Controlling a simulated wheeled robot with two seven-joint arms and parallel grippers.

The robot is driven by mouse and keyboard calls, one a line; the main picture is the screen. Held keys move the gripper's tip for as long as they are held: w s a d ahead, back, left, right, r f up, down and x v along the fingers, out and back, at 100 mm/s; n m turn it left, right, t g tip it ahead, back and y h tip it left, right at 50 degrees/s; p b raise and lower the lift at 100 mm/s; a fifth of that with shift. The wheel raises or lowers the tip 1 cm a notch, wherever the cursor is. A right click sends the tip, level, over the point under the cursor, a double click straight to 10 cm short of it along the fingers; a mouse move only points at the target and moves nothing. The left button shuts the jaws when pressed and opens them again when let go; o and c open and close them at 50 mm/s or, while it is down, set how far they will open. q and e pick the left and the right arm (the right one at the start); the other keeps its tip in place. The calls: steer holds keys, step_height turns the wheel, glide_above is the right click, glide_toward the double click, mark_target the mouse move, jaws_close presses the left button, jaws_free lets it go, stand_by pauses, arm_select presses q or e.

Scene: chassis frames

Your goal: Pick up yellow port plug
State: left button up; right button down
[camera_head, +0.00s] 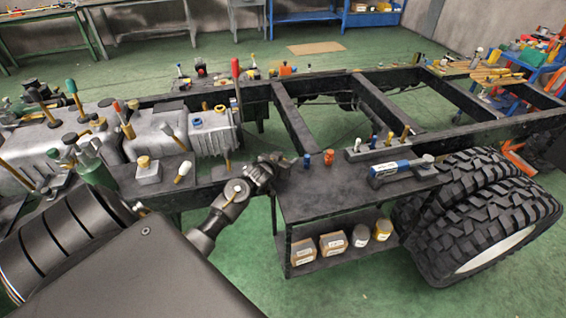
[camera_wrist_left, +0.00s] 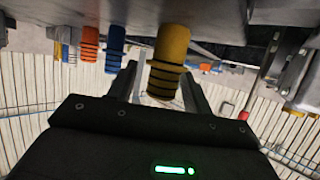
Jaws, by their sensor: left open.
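The yellow port plug (camera_wrist_left: 170,48) has dark rings and shows large in the left wrist view, between the open fingers of my left gripper (camera_wrist_left: 160,80). Whether the fingers touch it I cannot tell. In the head view my left gripper (camera_head: 274,168) is at the left end of the black work table, and I cannot make out the yellow plug there. A blue plug (camera_head: 307,160) and an orange plug (camera_head: 328,157) stand in a row just right of the gripper. The wrist view also shows the blue plug (camera_wrist_left: 115,45) and the orange plug (camera_wrist_left: 89,43). My right gripper is not in view.
The black table (camera_head: 340,203) carries a blue-and-grey tool (camera_head: 395,172) and a small block with several plugs. Boxes and cans sit on its lower shelf. Big tyres (camera_head: 485,215) stand at right. The chassis frame (camera_head: 295,125) and grey gearbox (camera_head: 205,132) lie behind.

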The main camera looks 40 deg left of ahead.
arm_select(q)
steer(key=shift+c, duration=0.4)
steer(key=c, duration=1)
steer(key=shift+r, duration=0.45)
steer(key=r, duration=0.3)
steer(key=shift+s, duration=0.25)
steer(key=w+r+p+v, duration=0.1)
steer(key=r+v, duration=0.2)
steer(key=v, duration=1.3)
steer(key=shift+w, duration=0.15)
